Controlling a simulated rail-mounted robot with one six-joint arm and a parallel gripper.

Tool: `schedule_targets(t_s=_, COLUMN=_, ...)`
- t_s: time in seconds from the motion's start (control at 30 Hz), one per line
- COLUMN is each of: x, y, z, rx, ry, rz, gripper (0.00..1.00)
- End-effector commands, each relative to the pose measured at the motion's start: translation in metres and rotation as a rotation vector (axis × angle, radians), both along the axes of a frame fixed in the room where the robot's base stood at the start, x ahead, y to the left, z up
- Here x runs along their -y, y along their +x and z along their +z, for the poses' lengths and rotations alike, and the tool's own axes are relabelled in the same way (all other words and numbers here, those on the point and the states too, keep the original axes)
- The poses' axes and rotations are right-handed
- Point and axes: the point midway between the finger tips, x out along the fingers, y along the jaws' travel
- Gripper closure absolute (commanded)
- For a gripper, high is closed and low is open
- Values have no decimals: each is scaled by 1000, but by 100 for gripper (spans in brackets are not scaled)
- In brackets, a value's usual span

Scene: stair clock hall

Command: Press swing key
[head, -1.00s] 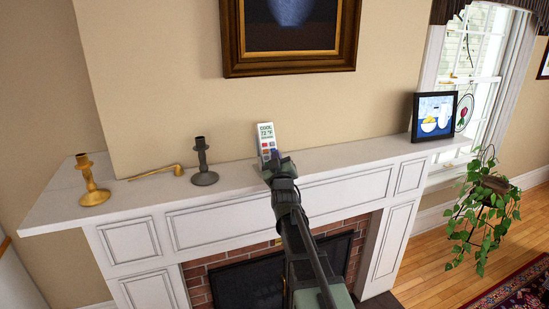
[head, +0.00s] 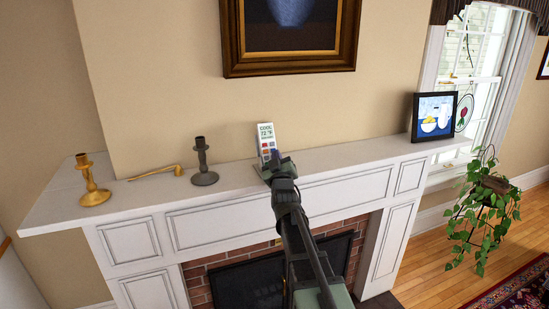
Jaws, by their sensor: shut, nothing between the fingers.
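A white remote (head: 266,134) stands propped upright against the wall on the mantel shelf. Its screen reads what looks like "COOL 72 °F". Small coloured keys, red and blue among them, show below the screen; their labels are too small to read, so I cannot tell which is the swing key. My gripper (head: 273,157) is shut and empty, right at the lower front of the remote. It hides the remote's lower part. I cannot tell whether the fingertips touch a key.
A grey candlestick (head: 202,163), a brass snuffer (head: 156,172) and a brass candlestick (head: 91,183) stand or lie left on the mantel shelf (head: 340,156). A framed picture (head: 433,116) stands at its right end. The shelf between remote and picture is clear.

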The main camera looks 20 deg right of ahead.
Motion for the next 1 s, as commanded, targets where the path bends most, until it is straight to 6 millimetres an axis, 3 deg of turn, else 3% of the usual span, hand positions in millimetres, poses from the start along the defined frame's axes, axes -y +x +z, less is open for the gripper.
schedule_targets(t_s=1.0, x=0, y=8, z=-4, rx=0, ry=0, rz=0, gripper=100)
